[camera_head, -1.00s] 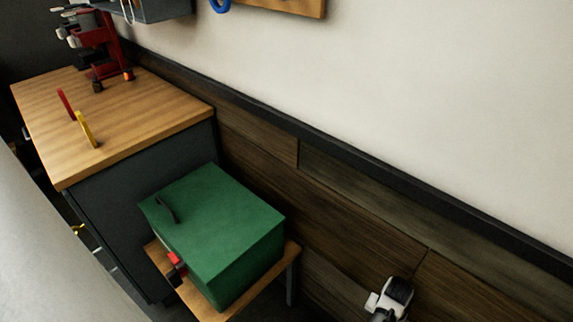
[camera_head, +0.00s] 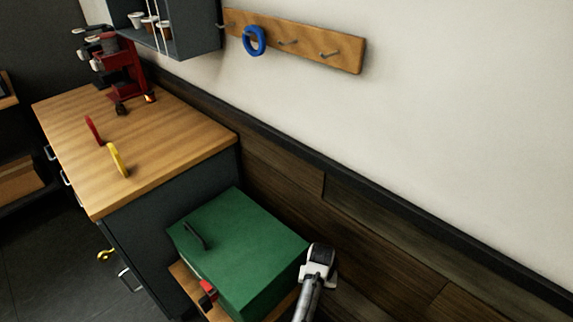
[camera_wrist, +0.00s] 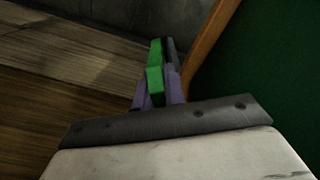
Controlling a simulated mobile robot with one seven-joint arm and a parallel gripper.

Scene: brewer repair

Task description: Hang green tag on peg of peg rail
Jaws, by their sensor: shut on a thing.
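The wooden peg rail (camera_head: 300,42) is on the white wall at the top of the head view. A blue ring (camera_head: 254,41) hangs at its left part. The pegs (camera_head: 329,54) to the right of the ring look bare. My gripper shows in the wrist view (camera_wrist: 160,88), shut on a green piece (camera_wrist: 155,68), which looks like the green tag seen edge-on. In the head view my arm's end is low, at the right of the green box, and its fingers and the tag are hidden there.
A green box (camera_head: 245,250) stands on a small wooden stand (camera_head: 190,290) close to my arm. A wooden-topped cabinet (camera_head: 170,140) holds a red machine (camera_head: 125,75) and red and yellow loops. A dark shelf (camera_head: 195,35) adjoins the rail. The wall below the rail is clear.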

